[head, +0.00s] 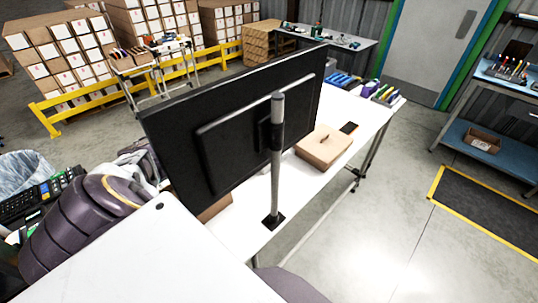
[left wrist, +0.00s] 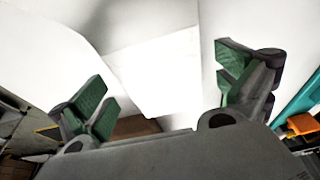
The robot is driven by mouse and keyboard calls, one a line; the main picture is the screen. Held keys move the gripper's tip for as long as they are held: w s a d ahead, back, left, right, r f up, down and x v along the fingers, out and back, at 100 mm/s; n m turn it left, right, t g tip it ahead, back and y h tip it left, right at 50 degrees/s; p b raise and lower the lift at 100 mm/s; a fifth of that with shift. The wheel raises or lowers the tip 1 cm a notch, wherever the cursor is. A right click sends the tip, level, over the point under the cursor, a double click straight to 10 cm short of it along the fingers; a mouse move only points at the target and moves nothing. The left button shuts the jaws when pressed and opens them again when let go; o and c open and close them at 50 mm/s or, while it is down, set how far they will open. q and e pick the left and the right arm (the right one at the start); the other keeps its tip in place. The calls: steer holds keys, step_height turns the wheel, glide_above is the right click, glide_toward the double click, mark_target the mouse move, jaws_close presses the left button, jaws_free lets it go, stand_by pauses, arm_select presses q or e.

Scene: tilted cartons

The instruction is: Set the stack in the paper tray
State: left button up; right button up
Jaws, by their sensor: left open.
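My left gripper (left wrist: 165,92) shows in the left wrist view, its two green-padded fingers spread wide with nothing between the pads. Beyond the fingers is a bright white flat patch (left wrist: 160,72) with straight edges; I cannot tell whether it is the stack of paper or a bare surface. A brown patch shows low between the fingers, mostly hidden by the gripper body. I cannot pick out the paper tray in either view. In the head view a large black monitor hides much of the white table behind it. My right gripper is not in view.
The monitor (head: 240,125) stands on a grey post on the white table (head: 245,222). Coloured bins (head: 380,93) stand at the far end.

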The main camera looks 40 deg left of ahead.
arm_select(q)
steer(key=shift+w+f, duration=0.1)
steer(key=shift+f, duration=0.2)
steer(key=c, duration=1.5)
steer(key=shift+o, duration=0.2)
steer(key=shift+r, duration=0.15)
step_height(320, 180, up, 18)
steer(key=b, duration=0.2)
